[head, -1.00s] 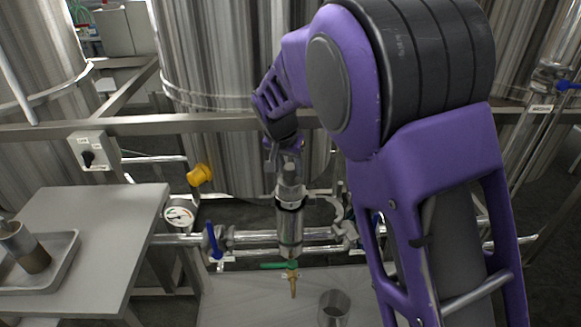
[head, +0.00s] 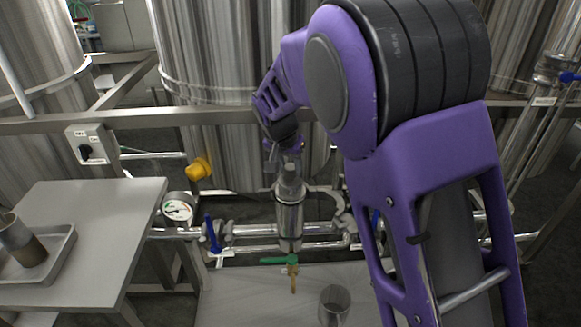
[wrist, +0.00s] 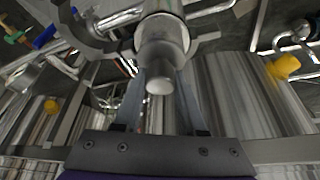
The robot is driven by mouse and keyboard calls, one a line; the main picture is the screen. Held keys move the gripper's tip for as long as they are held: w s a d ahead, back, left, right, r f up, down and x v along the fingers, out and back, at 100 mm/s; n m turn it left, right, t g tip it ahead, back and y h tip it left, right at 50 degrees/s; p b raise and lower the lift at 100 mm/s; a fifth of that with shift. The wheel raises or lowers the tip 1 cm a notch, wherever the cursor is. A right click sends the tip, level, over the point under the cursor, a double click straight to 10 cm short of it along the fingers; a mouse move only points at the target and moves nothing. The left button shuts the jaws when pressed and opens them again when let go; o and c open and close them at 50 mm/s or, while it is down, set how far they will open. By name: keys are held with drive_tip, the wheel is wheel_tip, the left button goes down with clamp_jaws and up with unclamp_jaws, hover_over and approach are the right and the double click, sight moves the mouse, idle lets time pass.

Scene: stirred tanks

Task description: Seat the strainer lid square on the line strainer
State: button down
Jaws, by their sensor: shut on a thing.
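The line strainer (head: 289,225) is an upright steel cylinder on the pipe run, centre of the head view; it also shows in the wrist view (wrist: 165,18). The strainer lid (head: 290,182) is a steel piece with a narrow round stem on top. My gripper (head: 285,163) is shut on the lid's stem, whose round end (wrist: 159,83) shows between the fingers in the wrist view. The lid is over the strainer's top, roughly in line with it. I cannot tell whether its rim lies flat on the strainer or a small gap is left.
An open grey clamp (head: 332,197) hangs right of the strainer. A blue-handled valve (head: 212,233), gauge (head: 177,210) and yellow knob (head: 199,169) are at left. A green-handled drain (head: 279,261) is below. A steel cup (head: 334,304) stands at the front; a side table (head: 100,215) holds a tray.

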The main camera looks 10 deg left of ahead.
drive_tip(key=shift+f, duration=0.2)
drive_tip(key=shift+c, duration=2)
unclamp_jaws()
drive_tip(key=p+v, duration=0.2)
drive_tip(key=v, duration=1.5)
drive_tip(key=shift+r, duration=0.25)
